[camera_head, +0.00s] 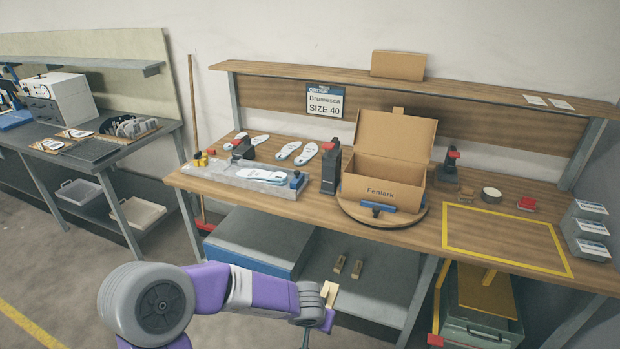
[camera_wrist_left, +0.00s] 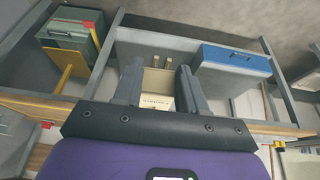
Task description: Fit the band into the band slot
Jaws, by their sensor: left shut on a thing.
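My left gripper (camera_head: 322,308) is in front of the workbench, below the tabletop's front edge. It is shut on a cream-coloured piece, seemingly the band (camera_head: 329,292), which sticks up from the fingers. I cannot tell which feature is the band slot. My right gripper is not in view.
The workbench (camera_head: 470,203) holds insoles (camera_head: 290,150), a grey fixture (camera_head: 255,178), dark tools, and a yellow-outlined, empty area (camera_head: 505,236). Grey boxes (camera_head: 590,229) are stacked at right. Two small wooden blocks (camera_head: 340,264) lie on the lower shelf beside a blue box (camera_head: 250,245).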

